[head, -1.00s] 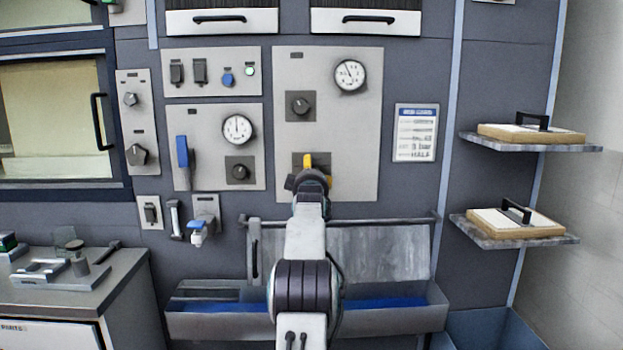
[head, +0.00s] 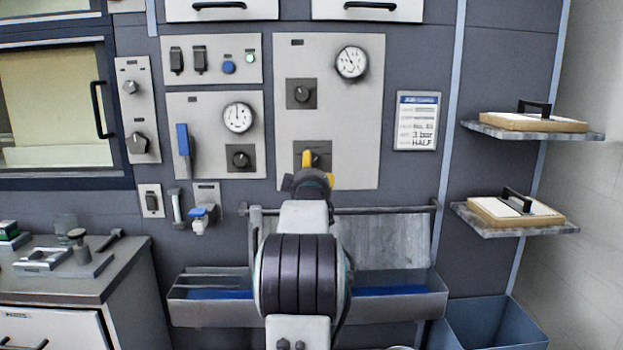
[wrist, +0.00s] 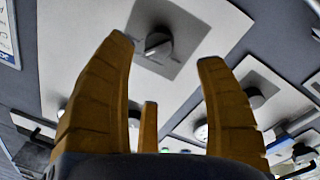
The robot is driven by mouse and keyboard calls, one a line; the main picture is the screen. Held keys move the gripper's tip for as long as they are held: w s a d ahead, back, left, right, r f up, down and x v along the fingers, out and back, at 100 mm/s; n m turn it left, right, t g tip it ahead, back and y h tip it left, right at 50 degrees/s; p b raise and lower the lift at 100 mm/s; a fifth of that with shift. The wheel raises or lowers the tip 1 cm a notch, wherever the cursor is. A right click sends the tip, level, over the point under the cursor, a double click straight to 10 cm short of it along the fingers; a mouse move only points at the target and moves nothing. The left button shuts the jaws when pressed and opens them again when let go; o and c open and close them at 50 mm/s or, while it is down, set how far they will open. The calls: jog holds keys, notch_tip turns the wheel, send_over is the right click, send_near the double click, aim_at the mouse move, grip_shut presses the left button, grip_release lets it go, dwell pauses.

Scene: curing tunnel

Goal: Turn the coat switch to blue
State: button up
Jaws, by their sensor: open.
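My gripper (head: 310,165) is in front of the lower part of the tall middle grey panel (head: 332,120). In the wrist view its yellow fingers (wrist: 164,50) are spread and empty. A dark rotary knob (wrist: 158,45) on a square grey plate shows between and beyond the fingertips. It appears apart from them. In the head view this lower knob (head: 322,156) is partly hidden behind the gripper. A second dark knob (head: 301,93) sits higher on the same panel, below left of a round gauge (head: 351,62). I cannot read any label that names the coat switch.
A left panel holds a gauge (head: 238,117), a knob (head: 239,158) and a blue lever (head: 183,140). A notice (head: 416,120) hangs to the right. Below is a grey trough (head: 400,306) with a rail. Two shelves (head: 560,135) jut out at right.

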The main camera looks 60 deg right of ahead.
jog(key=shift+v, duration=1.65)
jog(key=shift+w, duration=0.1)
